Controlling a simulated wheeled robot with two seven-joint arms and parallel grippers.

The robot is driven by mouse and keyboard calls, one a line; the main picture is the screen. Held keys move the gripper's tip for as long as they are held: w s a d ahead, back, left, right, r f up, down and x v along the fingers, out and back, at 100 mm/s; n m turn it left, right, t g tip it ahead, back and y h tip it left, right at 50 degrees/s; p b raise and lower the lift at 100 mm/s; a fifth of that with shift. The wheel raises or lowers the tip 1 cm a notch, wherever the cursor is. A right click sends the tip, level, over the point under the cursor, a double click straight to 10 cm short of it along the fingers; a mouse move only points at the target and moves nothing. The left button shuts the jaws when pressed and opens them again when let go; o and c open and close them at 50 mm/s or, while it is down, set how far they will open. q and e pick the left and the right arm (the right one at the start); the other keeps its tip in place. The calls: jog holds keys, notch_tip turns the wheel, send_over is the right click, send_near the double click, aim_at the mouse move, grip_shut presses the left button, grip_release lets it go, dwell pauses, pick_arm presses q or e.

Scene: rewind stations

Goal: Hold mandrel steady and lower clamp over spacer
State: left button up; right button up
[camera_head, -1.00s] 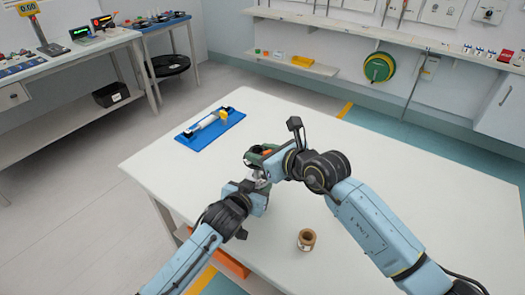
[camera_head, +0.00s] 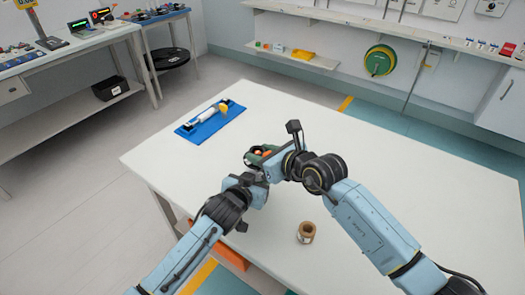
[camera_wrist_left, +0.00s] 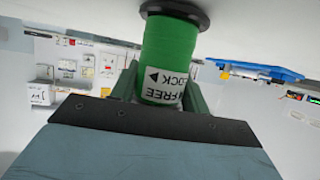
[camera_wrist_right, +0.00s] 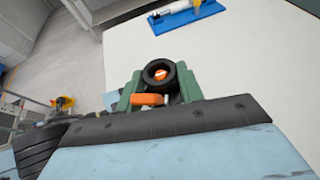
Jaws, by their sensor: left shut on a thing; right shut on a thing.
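A green cylinder (camera_wrist_left: 168,45) with a dark round flange and a white FREE/LOCK label shows in the left wrist view; it looks like the mandrel. My left gripper (camera_wrist_left: 160,92) is shut around it. In the right wrist view, a black ring (camera_wrist_right: 159,72) with an orange centre and an orange tab (camera_wrist_right: 148,99) sits between the fingers of my right gripper (camera_wrist_right: 158,90), which is shut on it; this looks like the clamp. In the head view my right gripper (camera_head: 260,155) is just above my left one (camera_head: 258,178). The spacer is hidden or cannot be told apart.
A brown ring-shaped piece (camera_head: 306,232) stands on the white table (camera_head: 410,185) right of my grippers. A blue tray (camera_head: 190,134) with a white cylinder (camera_head: 211,114) lies at the table's far left. The right part of the table is clear.

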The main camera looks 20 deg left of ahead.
pick_arm(q)
jog(key=shift+r, duration=0.1)
pick_arm(e)
jog(key=shift+f, duration=1.65)
jog(key=o, duration=1.1)
jog(key=shift+s+f, duration=0.1)
jog(key=shift+s, duration=0.05)
pick_arm(q)
jog(key=shift+w+r, duration=0.1)
pick_arm(e)
jog(key=shift+o, duration=0.2)
jog(key=shift+s+a+f, duration=0.1)
pick_arm(q)
jog(key=shift+d+r, duration=0.1)
pick_arm(e)
jog(key=shift+s+f, duration=0.1)
jog(key=v, duration=1.2)
jog(key=shift+w+r, duration=0.3)
jog(key=shift+r, duration=0.05)
